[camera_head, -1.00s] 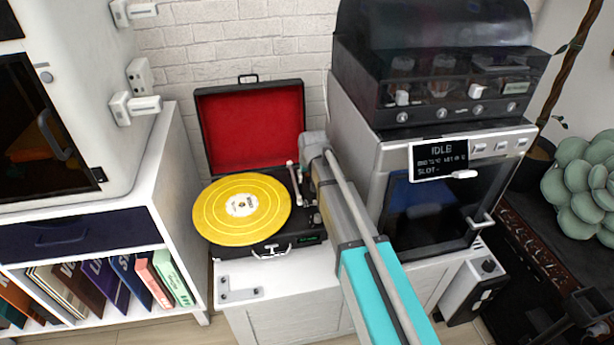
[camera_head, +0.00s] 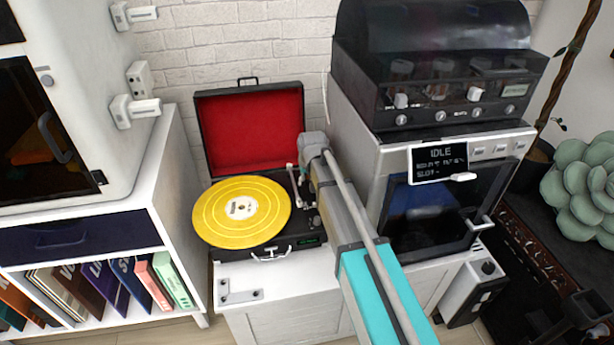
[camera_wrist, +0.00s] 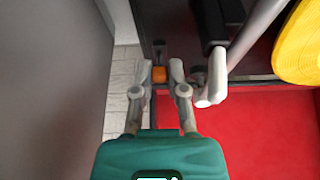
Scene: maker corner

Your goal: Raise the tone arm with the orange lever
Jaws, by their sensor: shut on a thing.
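The orange lever (camera_wrist: 159,74) shows as a small orange block in the wrist view. My gripper (camera_wrist: 161,76) has a fingertip on each side of it and is shut on it. The tone arm (camera_wrist: 250,38) is a pale rod at the upper right of the wrist view, just right of my gripper. Whether it is raised cannot be told. In the head view the tone arm (camera_head: 293,182) stands at the right side of the open record player. The yellow record (camera_head: 215,222) lies on the platter. My arm hides the gripper and lever in the head view.
The red-lined lid (camera_head: 250,130) stands open behind the record. A grey machine (camera_head: 400,150) with a dark-windowed front stands close to the right of my arm. A white shelf (camera_head: 178,195) with records is at the left. The white cabinet top (camera_head: 290,278) in front is mostly clear.

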